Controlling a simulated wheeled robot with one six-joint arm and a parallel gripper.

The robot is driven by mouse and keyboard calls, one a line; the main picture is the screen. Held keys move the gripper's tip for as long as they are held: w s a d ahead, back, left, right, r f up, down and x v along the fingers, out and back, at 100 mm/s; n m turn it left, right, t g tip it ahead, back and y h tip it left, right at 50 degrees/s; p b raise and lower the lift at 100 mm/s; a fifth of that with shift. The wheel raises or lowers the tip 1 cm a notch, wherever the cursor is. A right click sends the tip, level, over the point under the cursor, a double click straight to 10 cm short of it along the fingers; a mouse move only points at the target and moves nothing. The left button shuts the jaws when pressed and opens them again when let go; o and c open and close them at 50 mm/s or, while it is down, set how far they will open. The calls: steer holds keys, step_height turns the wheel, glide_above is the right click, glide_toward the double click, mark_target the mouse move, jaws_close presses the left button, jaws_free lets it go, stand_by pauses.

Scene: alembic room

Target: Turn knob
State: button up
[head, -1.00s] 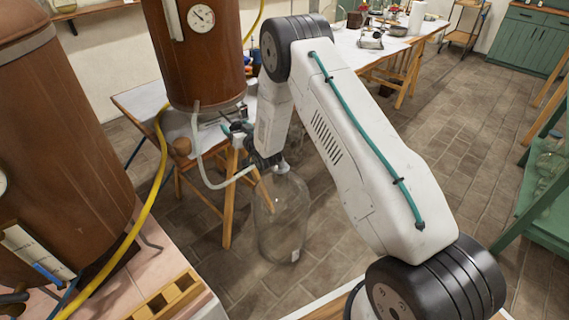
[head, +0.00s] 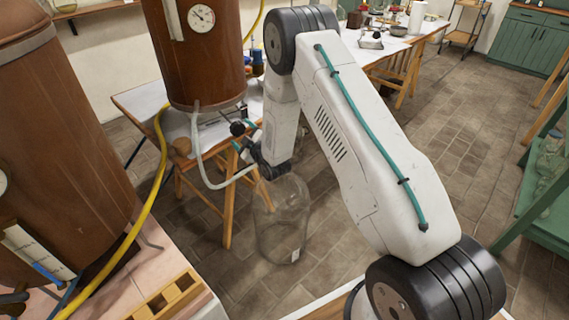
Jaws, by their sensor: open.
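A small dark round knob (head: 238,128) shows below the brown vessel (head: 205,60), near the pale tube at its bottom. My gripper (head: 247,138) has teal fingers and is just right of the knob. Its jaws are open and look empty. The fingers are small in the picture and partly overlapped, so I cannot tell whether one touches the knob. My wrist hides what lies right behind the gripper.
A large clear glass bottle (head: 283,225) stands on the floor below my gripper. A pale tube (head: 205,175) curves beside it. A second brown vessel (head: 55,130) and a yellow hose (head: 150,190) are at left. Tiled floor (head: 440,150) is free at right.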

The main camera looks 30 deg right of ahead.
steer(key=s, duration=0.2)
steer(key=shift+s+d+f, duration=0.25)
steer(key=shift+s+f, duration=0.15)
steer(key=s+d+f+m+g+h, duration=0.2)
steer(key=s+f+m+g, duration=0.2)
steer(key=s+f+g, duration=0.3)
steer(key=s+d+r+m+g+h, duration=0.1)
steer(key=s+r+m+g, duration=0.3)
steer(key=s+r+g, duration=0.4)
steer(key=s+r, duration=0.4)
steer(key=s, duration=0.3)
steer(key=shift+s+d+r+g+h, duration=0.3)
steer(key=shift+s+d+r+g, duration=0.05)
steer(key=shift+s+r+g, duration=0.05)
